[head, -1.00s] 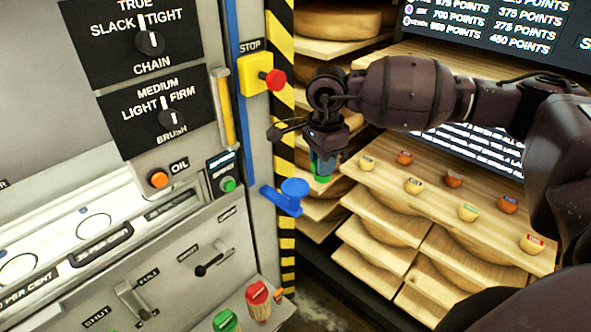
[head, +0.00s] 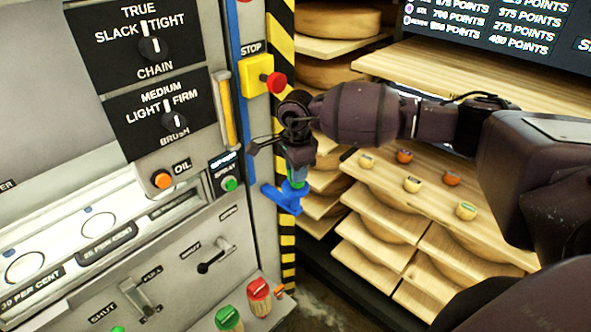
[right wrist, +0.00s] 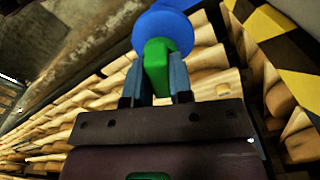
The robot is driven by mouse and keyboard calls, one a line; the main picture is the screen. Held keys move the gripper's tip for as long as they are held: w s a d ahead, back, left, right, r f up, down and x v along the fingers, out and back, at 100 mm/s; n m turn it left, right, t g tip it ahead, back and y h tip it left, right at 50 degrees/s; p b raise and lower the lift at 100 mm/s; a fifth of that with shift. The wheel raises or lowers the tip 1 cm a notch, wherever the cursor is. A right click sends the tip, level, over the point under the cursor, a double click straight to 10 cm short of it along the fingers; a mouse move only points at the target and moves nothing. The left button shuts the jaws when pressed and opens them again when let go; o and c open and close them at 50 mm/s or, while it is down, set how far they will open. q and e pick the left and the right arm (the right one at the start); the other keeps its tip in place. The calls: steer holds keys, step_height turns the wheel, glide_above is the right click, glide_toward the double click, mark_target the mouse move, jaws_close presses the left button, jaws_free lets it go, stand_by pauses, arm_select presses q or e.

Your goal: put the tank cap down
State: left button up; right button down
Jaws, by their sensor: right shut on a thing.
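My right gripper (head: 297,172) points down beside the machine's right edge and is shut on a small green piece, taken as the tank cap (head: 296,183). The fingers hide part of it. A blue bracket with a round top (head: 284,202) sticks out from the machine's side, directly below the gripper. In the right wrist view the green tank cap (right wrist: 156,66) is between the two fingers (right wrist: 160,85), with the blue round top (right wrist: 160,28) just beyond it. I cannot tell whether cap and bracket touch. My left gripper is not in view.
The machine panel (head: 150,90) fills the left, with a red stop button (head: 276,82) above the bracket. Red (head: 258,291) and green (head: 228,318) knobbed pieces stand below. Shelves of cheese (head: 400,225) and a board with several small round pieces (head: 440,190) lie to the right.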

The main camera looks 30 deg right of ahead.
steer(key=shift+w+f, duration=0.25)
steer(key=shift+f, duration=0.05)
steer(key=shift+f, duration=0.15)
steer(key=c, duration=1)
jaws_free()
